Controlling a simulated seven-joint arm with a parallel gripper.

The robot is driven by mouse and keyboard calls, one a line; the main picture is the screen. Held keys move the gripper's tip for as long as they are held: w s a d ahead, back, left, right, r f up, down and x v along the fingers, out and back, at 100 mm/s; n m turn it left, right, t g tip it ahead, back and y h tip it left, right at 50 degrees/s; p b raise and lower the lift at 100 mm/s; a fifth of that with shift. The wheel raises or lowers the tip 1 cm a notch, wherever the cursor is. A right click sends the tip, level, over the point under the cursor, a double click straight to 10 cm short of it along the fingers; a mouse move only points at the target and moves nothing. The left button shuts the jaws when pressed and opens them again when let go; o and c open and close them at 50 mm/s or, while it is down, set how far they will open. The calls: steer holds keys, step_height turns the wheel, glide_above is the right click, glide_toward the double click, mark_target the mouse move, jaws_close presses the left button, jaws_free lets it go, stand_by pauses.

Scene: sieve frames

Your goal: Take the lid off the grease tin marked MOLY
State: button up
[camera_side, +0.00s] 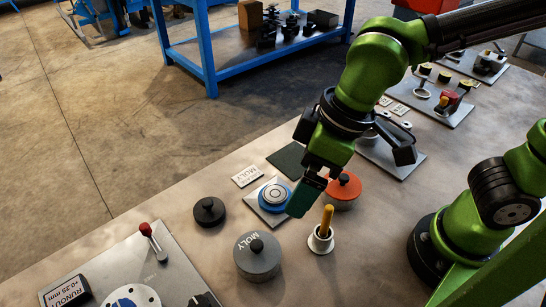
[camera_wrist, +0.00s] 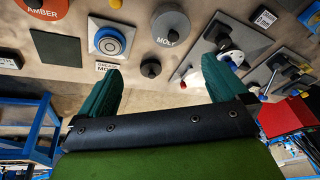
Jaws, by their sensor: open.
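The grey round tin marked MOLY (camera_side: 257,262) stands on the bench in the side view, with a dark knob on its grey top, which looks like its lid in place. It also shows near the top of the wrist view (camera_wrist: 171,24). My gripper (camera_side: 304,200) has teal fingers. It is open and empty, above the bench, behind and to the right of the MOLY tin in the side view and apart from it. In the wrist view the fingers (camera_wrist: 161,64) are wide apart, with the MOLY tin beyond their tips.
An orange tin (camera_side: 348,189) stands right of my gripper, and a blue-ringed disc on a plate (camera_side: 275,195) left of it. A small black knobbed piece (camera_side: 209,212), a yellow-handled tool in a cup (camera_side: 320,243) and a MOLY card (camera_side: 247,176) are nearby. A dark mat (camera_side: 287,157) lies behind.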

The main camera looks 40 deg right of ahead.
steer(key=a+n, duration=0.2)
steer(key=a, duration=0.2)
glide_above(259, 244)
steer(key=s+d, duration=0.1)
steer(key=s, duration=0.1)
steer(key=shift+n+h, duration=0.3)
steer(key=f, duration=1)
steer(key=shift+w+d+f, duration=0.15)
steer(key=shift+w+f, duration=0.05)
steer(key=shift+f, duration=0.1)
steer(key=shift+x, duration=2.85)
steer(key=shift+w+r, duration=0.1)
steer(key=shift+w, duration=0.05)
steer(key=c, duration=0.6)
